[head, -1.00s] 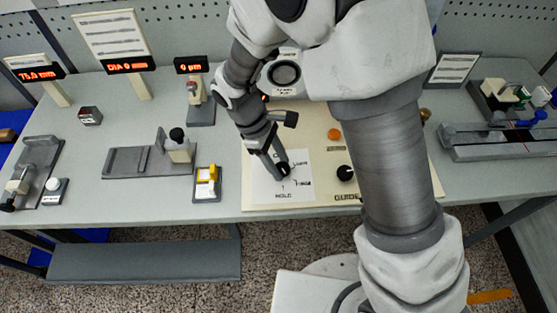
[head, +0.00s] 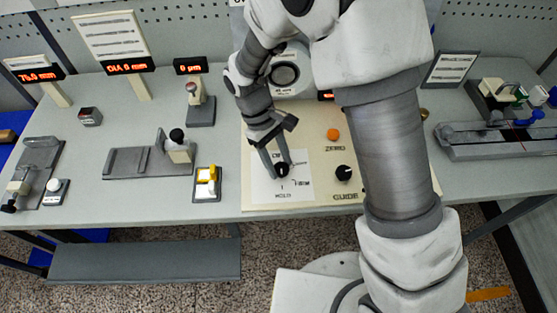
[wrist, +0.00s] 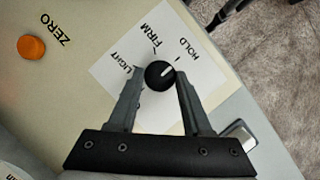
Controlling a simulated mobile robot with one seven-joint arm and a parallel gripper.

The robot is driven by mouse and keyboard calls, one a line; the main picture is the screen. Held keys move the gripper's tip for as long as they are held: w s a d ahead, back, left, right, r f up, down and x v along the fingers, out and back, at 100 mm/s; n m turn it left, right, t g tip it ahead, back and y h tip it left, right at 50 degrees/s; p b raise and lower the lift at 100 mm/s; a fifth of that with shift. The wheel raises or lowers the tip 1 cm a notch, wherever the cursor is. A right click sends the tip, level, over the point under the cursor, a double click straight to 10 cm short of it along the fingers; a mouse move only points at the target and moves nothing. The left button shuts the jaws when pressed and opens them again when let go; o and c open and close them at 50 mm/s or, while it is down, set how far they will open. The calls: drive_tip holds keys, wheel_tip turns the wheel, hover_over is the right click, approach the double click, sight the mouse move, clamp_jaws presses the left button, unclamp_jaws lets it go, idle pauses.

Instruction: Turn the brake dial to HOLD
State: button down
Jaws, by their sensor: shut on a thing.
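The brake dial (wrist: 160,75) is a small black knob with a white pointer mark, on a white plate (wrist: 108,72) lettered LIGHT, FIRM and HOLD. In the wrist view the mark points up and right, towards the HOLD side; I cannot tell whether it lines up exactly with the HOLD tick. My gripper (wrist: 157,73) has one finger on each side of the dial and is shut on it. In the head view my gripper (head: 281,168) reaches down to the dial (head: 282,171), with HOLD printed below it.
On the same cream panel are an orange ZERO button (head: 333,134) and a black GUIDE knob (head: 344,173), right of the dial. The table's front edge is close below the panel.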

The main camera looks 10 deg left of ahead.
drive_tip(key=shift+c, duration=1.8)
unclamp_jaws()
drive_tip(key=shift+r, duration=0.1)
drive_tip(key=p+v, duration=0.1)
drive_tip(key=v, duration=1.6)
drive_tip(key=shift+r, duration=0.2)
